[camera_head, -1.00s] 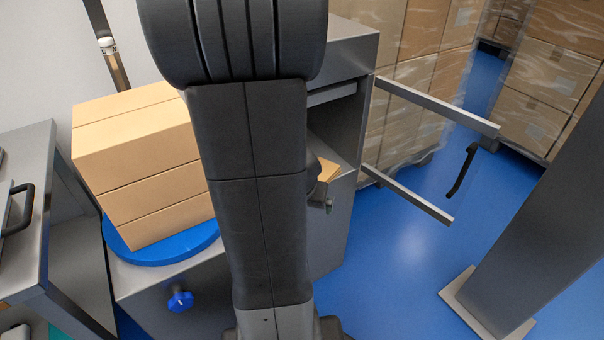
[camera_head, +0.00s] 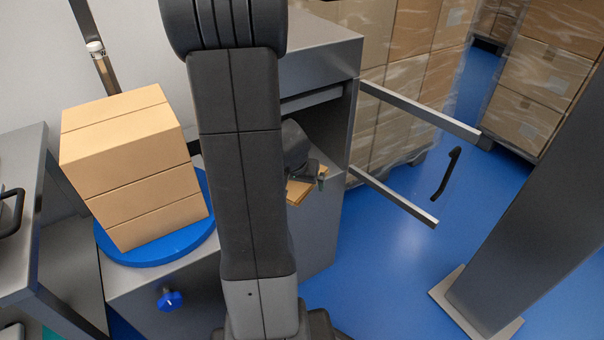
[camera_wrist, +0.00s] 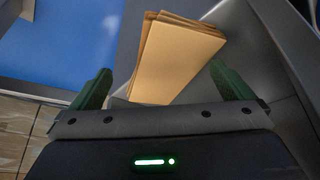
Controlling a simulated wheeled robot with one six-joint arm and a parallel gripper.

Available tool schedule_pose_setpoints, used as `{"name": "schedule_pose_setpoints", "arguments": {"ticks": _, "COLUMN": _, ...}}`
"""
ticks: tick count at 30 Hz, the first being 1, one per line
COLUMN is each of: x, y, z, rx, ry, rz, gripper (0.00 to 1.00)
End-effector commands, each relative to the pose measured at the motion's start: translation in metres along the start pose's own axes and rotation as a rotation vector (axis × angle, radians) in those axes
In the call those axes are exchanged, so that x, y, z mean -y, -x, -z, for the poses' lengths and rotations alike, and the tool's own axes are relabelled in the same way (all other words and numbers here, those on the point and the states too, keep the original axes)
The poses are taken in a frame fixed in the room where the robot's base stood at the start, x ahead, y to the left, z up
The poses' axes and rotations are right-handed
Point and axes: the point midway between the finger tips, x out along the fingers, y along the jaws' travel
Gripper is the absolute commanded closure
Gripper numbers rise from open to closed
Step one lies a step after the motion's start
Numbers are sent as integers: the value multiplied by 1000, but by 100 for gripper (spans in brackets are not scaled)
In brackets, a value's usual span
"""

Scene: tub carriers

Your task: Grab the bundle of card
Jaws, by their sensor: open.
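The bundle of card (camera_wrist: 176,62) is a flat tan stack with slightly uneven edges, lying on a grey metal surface in the wrist view. In the head view a corner of the bundle (camera_head: 299,190) shows beside my arm, inside the opening of a grey metal cabinet (camera_head: 322,225). My gripper (camera_wrist: 166,88) is open, with its green-padded fingers to the left and right of the bundle's near end. I cannot tell whether either finger touches it. In the head view my gripper (camera_head: 318,181) is partly hidden behind my arm.
A stack of cartons (camera_head: 135,170) stands on a blue turntable (camera_head: 160,250) at left. Two metal rails (camera_head: 425,115) stick out right from the cabinet. Wrapped pallets (camera_head: 410,60) stand behind, and a grey column (camera_head: 530,200) stands at right.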

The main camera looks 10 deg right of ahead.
Motion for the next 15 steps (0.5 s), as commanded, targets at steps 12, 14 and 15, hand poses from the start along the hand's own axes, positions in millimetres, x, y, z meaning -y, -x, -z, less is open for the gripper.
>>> {"name": "schedule_pose_setpoints", "arguments": {"ticks": 12, "x": -1, "y": -31, "z": 26, "rx": 3, "ry": 0, "rz": -1, "gripper": 0}}
{"name": "schedule_pose_setpoints", "arguments": {"ticks": 14, "x": 0, "y": -38, "z": 27, "rx": 2, "ry": 0, "rz": -1, "gripper": 0}}
{"name": "schedule_pose_setpoints", "arguments": {"ticks": 15, "x": 0, "y": -41, "z": 27, "rx": 1, "ry": 1, "rz": -1, "gripper": 0}}
